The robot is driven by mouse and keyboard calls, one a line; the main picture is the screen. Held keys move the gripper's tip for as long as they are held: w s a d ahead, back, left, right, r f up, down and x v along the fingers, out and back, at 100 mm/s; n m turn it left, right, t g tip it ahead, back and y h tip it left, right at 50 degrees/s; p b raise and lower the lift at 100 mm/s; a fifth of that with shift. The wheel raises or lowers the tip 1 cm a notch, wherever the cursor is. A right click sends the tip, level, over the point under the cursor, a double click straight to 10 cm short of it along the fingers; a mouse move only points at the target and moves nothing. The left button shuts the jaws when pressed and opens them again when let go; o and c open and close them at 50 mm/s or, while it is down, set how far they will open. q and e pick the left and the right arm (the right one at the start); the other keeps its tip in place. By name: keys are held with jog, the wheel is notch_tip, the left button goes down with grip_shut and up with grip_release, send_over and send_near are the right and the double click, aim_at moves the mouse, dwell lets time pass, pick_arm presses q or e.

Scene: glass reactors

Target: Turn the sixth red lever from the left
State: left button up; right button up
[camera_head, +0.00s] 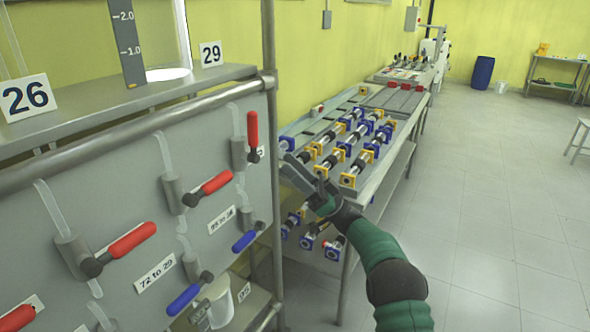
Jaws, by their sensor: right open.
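Red levers sit on the grey panel at left. The rightmost red lever (252,130) points straight up. Left of it, a red lever (217,183) slants up to the right, as does a lower red lever (132,240). Another red lever (18,317) is cut off at the bottom left corner. The row's left end is out of view, so I cannot tell which lever is sixth. My right gripper (292,167) is open and empty, just right of the panel's end post and apart from the levers. My left gripper is out of view.
Blue levers (244,241) are lower on the panel (120,190). A metal post (274,200) stands between the panel and my right gripper. A long bench (398,160) with blue and yellow fittings lies behind the gripper. The tiled floor (490,200) at right is clear.

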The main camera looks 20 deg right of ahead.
jog(key=shift+s+d+f, duration=0.2)
jog(key=shift+d+f, duration=0.1)
jog(key=shift+f, duration=0.1)
